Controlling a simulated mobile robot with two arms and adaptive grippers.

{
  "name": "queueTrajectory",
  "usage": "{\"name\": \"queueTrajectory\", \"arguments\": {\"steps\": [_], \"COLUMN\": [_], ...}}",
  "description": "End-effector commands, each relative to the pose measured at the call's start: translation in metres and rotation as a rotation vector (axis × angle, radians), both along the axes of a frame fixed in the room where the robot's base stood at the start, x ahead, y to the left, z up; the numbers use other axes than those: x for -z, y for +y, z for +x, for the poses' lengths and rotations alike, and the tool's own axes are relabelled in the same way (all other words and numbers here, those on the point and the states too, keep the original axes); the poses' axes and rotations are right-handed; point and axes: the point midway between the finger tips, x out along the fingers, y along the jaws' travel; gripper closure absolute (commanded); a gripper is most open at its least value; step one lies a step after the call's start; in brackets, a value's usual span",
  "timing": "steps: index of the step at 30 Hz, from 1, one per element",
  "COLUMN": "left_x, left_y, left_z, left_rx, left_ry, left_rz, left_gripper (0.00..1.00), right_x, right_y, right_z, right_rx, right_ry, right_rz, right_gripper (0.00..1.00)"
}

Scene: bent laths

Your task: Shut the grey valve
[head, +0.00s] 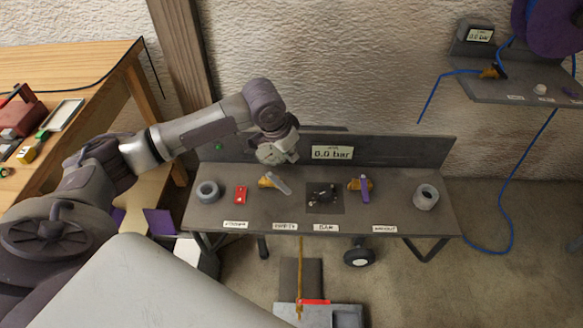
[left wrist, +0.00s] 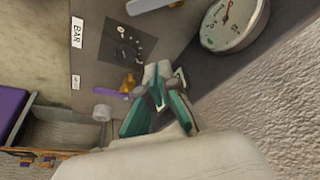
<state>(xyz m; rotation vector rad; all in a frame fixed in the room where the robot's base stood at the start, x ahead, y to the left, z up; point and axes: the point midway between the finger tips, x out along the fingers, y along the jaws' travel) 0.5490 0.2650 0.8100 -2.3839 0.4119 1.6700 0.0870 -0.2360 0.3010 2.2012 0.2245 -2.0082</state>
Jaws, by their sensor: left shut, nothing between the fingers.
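The grey valve (head: 283,186) sits on the bench left of centre, with a brass body and a grey lever slanting down to the right. In the left wrist view only part of the grey lever (left wrist: 150,4) shows at the top edge. My left gripper (head: 291,150) is above the back of the bench, behind and above the grey valve and apart from it. In the left wrist view its teal fingers (left wrist: 157,92) are together and empty. My right gripper is not in view.
A round dial gauge (left wrist: 228,22) stands close to my left gripper. A display (head: 332,153) reads 0.0 bar.

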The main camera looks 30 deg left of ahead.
Motion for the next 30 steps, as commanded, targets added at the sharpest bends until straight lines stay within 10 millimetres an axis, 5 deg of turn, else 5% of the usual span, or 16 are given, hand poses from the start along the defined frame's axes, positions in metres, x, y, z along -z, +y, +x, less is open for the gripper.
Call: {"name": "queueTrajectory", "arguments": {"steps": [5, 18, 30], "left_x": [0.016, 0.098, 0.094], "left_y": [-0.001, -0.009, 0.003], "left_z": [0.001, 0.027, -0.01], "left_rx": [-0.002, -0.003, 0.001], "left_ry": [0.021, 0.017, 0.014], "left_rz": [0.002, 0.004, 0.003], "left_gripper": [1.0, 1.0, 1.0], "right_x": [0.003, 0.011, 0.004], "right_y": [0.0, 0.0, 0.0], "right_z": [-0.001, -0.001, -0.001], "right_rx": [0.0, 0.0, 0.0], "right_ry": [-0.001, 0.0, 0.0], "right_rz": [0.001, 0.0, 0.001], "right_gripper": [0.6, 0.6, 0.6]}}
